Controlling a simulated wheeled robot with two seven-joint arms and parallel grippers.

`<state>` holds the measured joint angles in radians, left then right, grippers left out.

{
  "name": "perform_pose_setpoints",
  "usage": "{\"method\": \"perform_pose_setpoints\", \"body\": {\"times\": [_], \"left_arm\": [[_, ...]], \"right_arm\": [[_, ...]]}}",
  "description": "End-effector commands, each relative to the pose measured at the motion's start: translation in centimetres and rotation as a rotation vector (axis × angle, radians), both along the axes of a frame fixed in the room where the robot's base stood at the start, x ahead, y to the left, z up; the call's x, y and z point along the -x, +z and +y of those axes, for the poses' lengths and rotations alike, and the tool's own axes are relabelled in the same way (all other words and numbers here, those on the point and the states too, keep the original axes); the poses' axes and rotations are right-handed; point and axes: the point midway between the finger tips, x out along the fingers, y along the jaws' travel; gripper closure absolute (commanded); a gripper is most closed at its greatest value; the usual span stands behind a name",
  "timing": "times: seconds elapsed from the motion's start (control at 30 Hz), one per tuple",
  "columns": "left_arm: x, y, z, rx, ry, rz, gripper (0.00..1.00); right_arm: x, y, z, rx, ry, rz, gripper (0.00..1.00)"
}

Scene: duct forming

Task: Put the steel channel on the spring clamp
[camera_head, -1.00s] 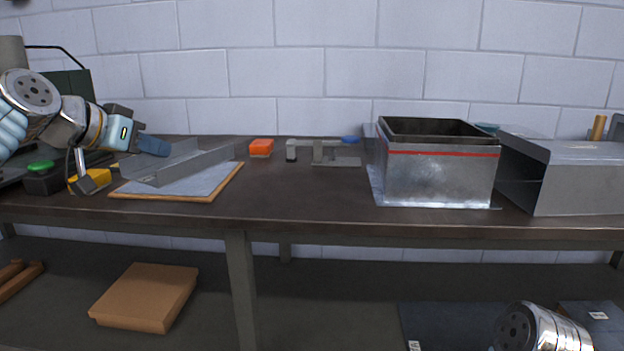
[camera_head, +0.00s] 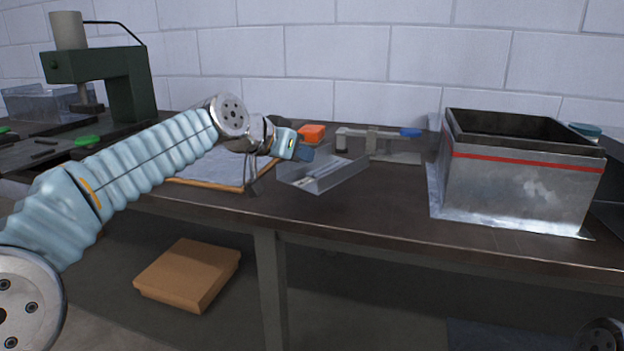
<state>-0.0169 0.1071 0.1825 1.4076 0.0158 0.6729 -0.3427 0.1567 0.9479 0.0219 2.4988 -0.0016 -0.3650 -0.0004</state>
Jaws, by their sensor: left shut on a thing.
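The steel channel (camera_head: 342,179) is an open grey U-shaped piece in front of the orange block. My left gripper (camera_head: 302,152) is shut on the channel's left end, its dark blue fingers over the wall. I cannot tell whether the channel's underside touches the bench. The channel's far end is close to the clamp's base, and contact is unclear. My right gripper is out of view.
An orange block (camera_head: 311,133) sits at the back. A wood-edged board (camera_head: 205,170) lies left of the channel. A large open metal box (camera_head: 520,190) with a red stripe stands at right. A green press (camera_head: 125,85) is at left. The bench front is clear.

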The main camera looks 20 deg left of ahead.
Motion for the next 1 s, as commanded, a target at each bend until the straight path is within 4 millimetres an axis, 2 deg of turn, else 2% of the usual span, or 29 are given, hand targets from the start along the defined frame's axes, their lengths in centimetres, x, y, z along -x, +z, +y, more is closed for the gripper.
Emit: {"method": "perform_pose_setpoints", "body": {"times": [0.27, 0.4, 0.8, 0.83, 1.0], "left_arm": [[-0.8, -2.5, -2.0, 0.0, -0.002, 0.001, 1.0], [-0.8, -4.8, -1.8, 0.0, 0.001, 0.0, 1.0], [-0.8, -5.6, -1.8, 0.001, 0.0, -0.002, 1.0], [-0.8, -5.6, -1.8, 0.0, 0.0, -0.001, 0.9], [-0.8, -5.5, -1.8, 0.0, 0.0, -0.001, 0.67]], "right_arm": [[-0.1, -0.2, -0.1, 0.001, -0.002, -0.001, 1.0], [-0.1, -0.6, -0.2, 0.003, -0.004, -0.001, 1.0], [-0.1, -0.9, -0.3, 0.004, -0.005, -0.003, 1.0], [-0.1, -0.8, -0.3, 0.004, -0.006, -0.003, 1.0], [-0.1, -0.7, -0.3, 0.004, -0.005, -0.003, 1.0]]}}
